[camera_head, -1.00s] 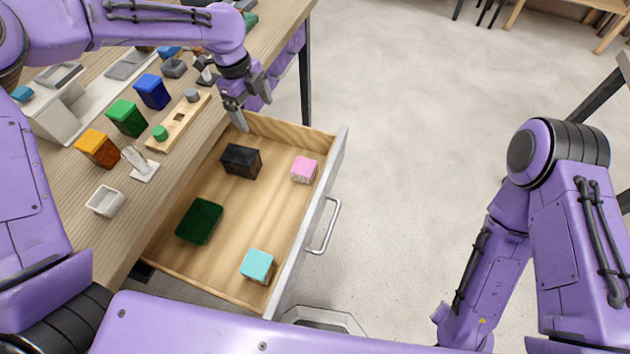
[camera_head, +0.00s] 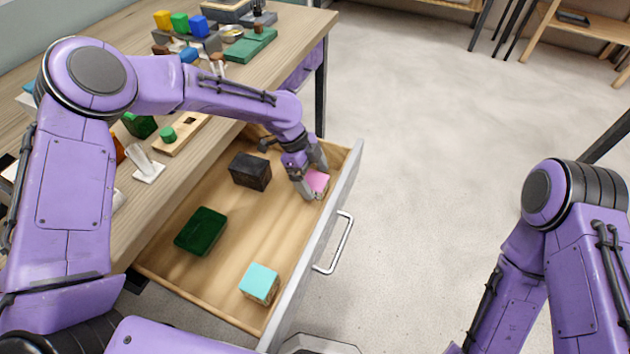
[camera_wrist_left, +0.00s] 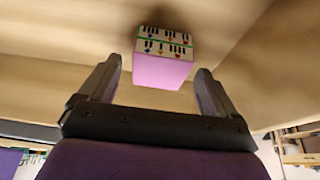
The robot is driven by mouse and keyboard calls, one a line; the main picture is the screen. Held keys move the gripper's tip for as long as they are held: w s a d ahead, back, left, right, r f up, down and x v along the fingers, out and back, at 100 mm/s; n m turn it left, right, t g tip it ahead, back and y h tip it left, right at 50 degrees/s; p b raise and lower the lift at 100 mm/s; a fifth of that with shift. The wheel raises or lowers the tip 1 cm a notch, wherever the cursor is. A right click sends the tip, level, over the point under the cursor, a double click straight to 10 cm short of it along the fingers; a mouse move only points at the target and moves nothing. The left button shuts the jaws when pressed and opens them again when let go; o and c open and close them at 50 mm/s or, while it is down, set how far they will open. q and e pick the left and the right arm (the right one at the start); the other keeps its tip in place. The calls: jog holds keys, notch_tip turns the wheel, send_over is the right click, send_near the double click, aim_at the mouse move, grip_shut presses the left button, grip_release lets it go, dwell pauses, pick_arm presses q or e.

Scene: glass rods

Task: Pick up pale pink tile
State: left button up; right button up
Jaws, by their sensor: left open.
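The pale pink tile (camera_head: 317,181) is a small block with a pink top, in the far right part of the open drawer. In the left wrist view the pink tile (camera_wrist_left: 162,69) shows its pink face and a white patterned side with dark marks. My left gripper (camera_head: 314,182) is open at the tile, with one finger on each side in the head view. In the left wrist view the left gripper's fingers (camera_wrist_left: 155,88) are spread, and the tile lies ahead between their tips. Whether the fingers touch it I cannot tell. My right gripper is out of view.
The wooden drawer (camera_head: 215,270) also holds a black block (camera_head: 250,171), a dark green block (camera_head: 201,231) and a cyan-topped block (camera_head: 260,283). The drawer's front wall runs close to the right of the tile. The table (camera_head: 270,52) carries several coloured blocks.

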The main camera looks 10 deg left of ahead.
pick_arm(q)
jog(key=c, duration=1.2)
jog(key=shift+r, duration=0.15)
jog(key=shift+c, duration=0.2)
